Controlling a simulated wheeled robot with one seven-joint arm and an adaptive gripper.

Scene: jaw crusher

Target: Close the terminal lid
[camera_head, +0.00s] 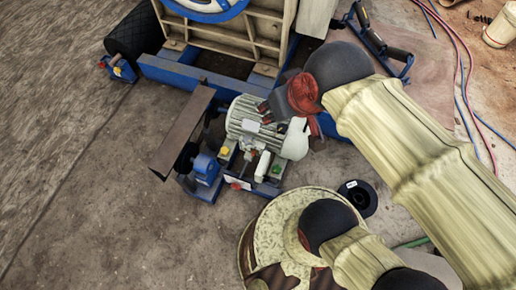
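A pale grey, ribbed motor (240,121) sits on the blue frame of the crusher, near the middle of the head view. A white rounded end piece (297,140) is at its right. Small light grey parts on top of the motor, just below my gripper, may be the terminal box; I cannot clearly make out the lid or how far it stands open. My gripper (269,112), dark with a red wrist part, is over the motor's upper right side, close to it. Whether it touches anything, and how its fingers stand, I cannot tell.
A small control unit (247,175) with coloured buttons and an upright white part stands below the motor. A brown belt guard (182,133) is to the left. The crusher body (232,36) is behind. The floor at left is clear.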

